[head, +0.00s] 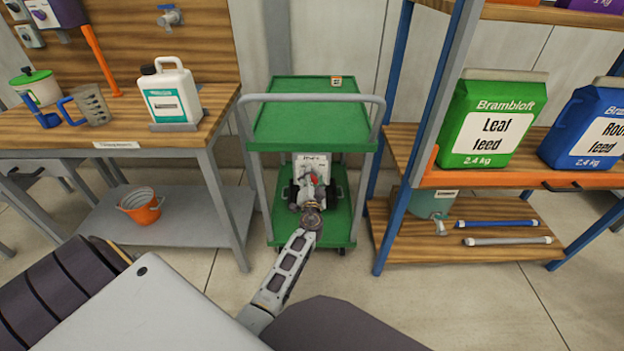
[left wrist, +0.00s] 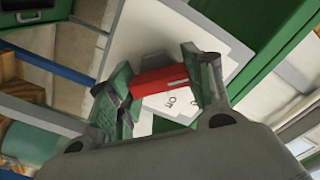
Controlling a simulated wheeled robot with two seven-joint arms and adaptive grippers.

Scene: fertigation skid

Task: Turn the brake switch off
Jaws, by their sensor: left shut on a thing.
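The brake switch (left wrist: 160,82) is a red lever in front of a white plate (left wrist: 160,40) with a printed label; the word "on" is readable below the lever. My left gripper (left wrist: 165,82) has a finger on each side of the lever and is shut on it. In the head view my left gripper (head: 309,186) is at the front of the green trolley (head: 310,125), over its lower part, before a white labelled box (head: 312,160). My arm and gripper hide most of the switch there. My right gripper is not in view.
A workbench (head: 185,135) with a white jug (head: 170,92) stands left of the trolley. A shelf rack (head: 440,180) with a green feed bag (head: 490,118) and a blue bag (head: 590,125) stands right. The trolley's grey handle (head: 310,97) arches above the gripper.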

